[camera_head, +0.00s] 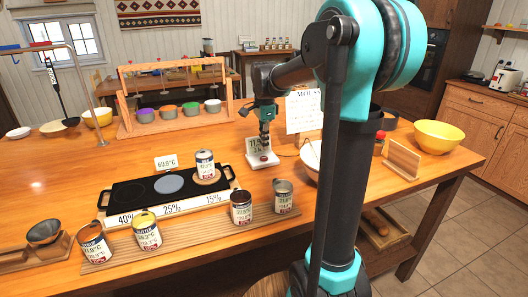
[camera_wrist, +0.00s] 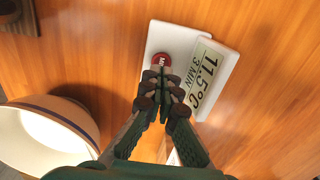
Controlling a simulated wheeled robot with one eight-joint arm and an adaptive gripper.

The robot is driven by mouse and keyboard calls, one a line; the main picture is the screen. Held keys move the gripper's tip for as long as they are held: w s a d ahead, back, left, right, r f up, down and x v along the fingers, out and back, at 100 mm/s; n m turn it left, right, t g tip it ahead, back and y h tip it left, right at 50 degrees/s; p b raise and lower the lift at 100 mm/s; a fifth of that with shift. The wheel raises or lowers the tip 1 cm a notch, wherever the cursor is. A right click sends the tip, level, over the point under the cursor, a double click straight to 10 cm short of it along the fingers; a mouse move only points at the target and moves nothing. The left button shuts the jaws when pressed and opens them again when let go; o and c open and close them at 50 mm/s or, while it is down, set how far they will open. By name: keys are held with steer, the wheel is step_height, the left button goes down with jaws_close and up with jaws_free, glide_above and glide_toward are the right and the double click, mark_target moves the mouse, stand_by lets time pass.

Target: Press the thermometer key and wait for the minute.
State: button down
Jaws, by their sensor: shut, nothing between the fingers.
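The thermometer (camera_head: 252,160) is a white base with a tilted display, on the table past the hotplate's right end. In the wrist view its display (camera_wrist: 207,78) reads 11.5°C and 3 MIN. Its round red key (camera_wrist: 161,59) is on the white base beside the display, partly covered by my fingertips. My gripper (camera_head: 264,148) points down over the base, shut and empty. In the wrist view my fingertips (camera_wrist: 163,78) are at the key's near edge. I cannot tell whether they touch the key.
A black hotplate (camera_head: 127,195) marked 40%, 25%, 15% stands left, with a 60.9°C sign (camera_head: 166,161) behind it. One can (camera_head: 205,164) stands at its right end; several cans stand in front. A white bowl (camera_wrist: 40,135) is close to my gripper. A rack (camera_head: 128,98) holds coloured pots.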

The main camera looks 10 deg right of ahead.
mark_target(264, 158)
steer(key=shift+f, duration=1.65)
steer(key=shift+f, duration=0.55)
steer(key=shift+s+f, duration=0.15)
steer(key=shift+f, duration=0.15)
steer(key=shift+d+r, duration=0.1)
steer(key=shift+r, duration=0.5)
step_height(264, 158, up, 13)
steer(key=shift+r, duration=0.15)
stand_by(0.7)
